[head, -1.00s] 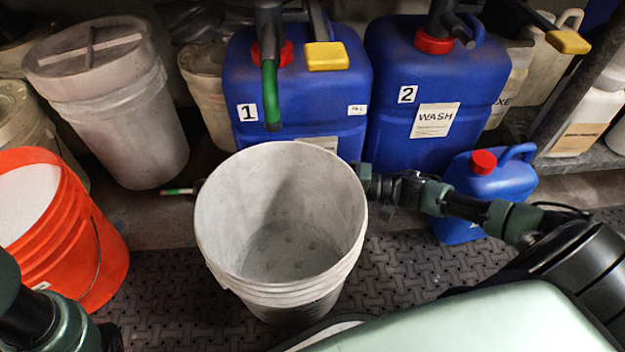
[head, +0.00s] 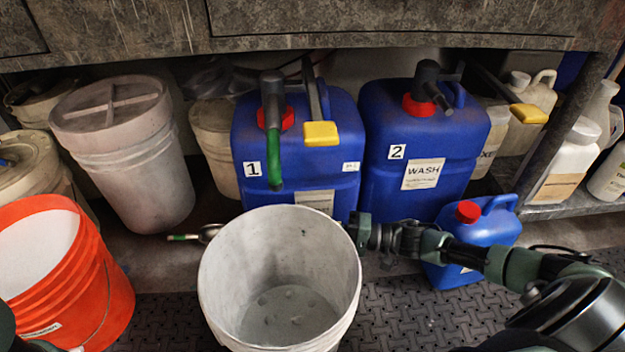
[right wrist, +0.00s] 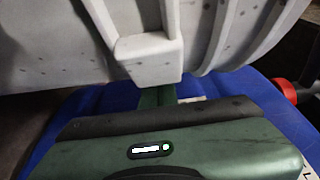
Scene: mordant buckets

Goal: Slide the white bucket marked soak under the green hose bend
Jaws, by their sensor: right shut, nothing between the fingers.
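The white bucket (head: 212,295) stands upright and empty on the dark floor mat, its lower part cut off by the frame. No soak mark shows on its visible side. The green hose bend (head: 273,157) hangs down in front of blue jug 1, its end just above the bucket's far rim in the picture. My right gripper (head: 362,230) is at the bucket's right side near the rim, shut and empty. The right wrist view shows its finger close below the bucket's side lug (right wrist: 148,58); contact is unclear. My left gripper is out of view.
Blue jugs 1 (head: 335,185) and 2 (head: 450,150) stand behind the bucket under a bench (head: 400,25). A small blue jug (head: 485,240) is to the right. An orange bucket (head: 85,275) and a lidded pale bucket (head: 135,165) are to the left. A small metal-ended stick (head: 185,237) lies left of the bucket.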

